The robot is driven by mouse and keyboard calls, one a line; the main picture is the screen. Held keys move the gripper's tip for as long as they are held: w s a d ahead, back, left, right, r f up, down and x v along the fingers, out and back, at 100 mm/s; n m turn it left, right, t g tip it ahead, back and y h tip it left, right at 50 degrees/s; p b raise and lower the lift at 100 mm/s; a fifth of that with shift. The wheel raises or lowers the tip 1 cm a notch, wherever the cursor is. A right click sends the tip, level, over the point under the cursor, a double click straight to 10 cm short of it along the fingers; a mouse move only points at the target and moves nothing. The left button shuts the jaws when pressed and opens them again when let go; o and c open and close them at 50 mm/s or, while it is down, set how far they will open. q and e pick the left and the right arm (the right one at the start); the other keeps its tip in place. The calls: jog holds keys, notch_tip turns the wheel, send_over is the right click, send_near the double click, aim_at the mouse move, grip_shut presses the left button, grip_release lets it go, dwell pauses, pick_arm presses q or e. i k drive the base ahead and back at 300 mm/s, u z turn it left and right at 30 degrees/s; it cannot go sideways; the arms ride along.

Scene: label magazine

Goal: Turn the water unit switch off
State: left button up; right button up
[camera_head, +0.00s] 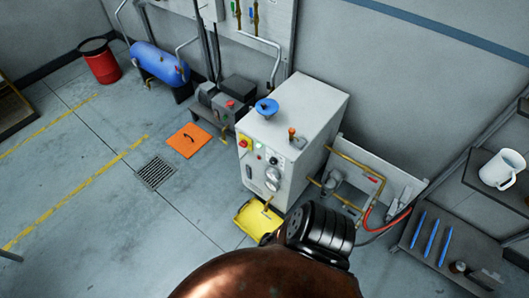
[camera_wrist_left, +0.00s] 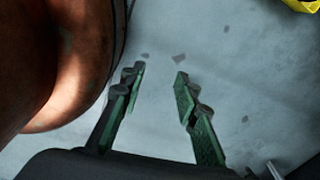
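The water unit appears to be the white cabinet (camera_head: 308,105) standing right of the middle in the head view. Its front has a red knob on a yellow plate (camera_head: 245,142), small lamps, a black knob (camera_head: 273,160) and round dials. No labels are readable, and the switch position cannot be told. My left gripper (camera_wrist_left: 158,74) shows in the left wrist view with its green-padded fingers apart and nothing between them, above grey floor. It is not clearly visible in the head view, where my copper-coloured arm fills the bottom middle. My right gripper is not in view.
A yellow tray (camera_head: 250,222) lies at the cabinet's foot. A blue handwheel (camera_head: 266,107) and a red-tipped lever (camera_head: 292,133) are on top. Pipes and a red hose (camera_head: 378,222) run at right, beside a shelf with a white jug (camera_head: 501,170). The floor at left is mostly clear.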

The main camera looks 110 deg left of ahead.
aim_at(242, 143)
jog(key=u, duration=4.35)
jog(key=k, duration=1.1)
jog(key=u, duration=1.5)
jog(key=i, duration=2.35)
jog(key=z, duration=0.8)
jog(key=i, duration=1.1)
jog(key=z, duration=0.9)
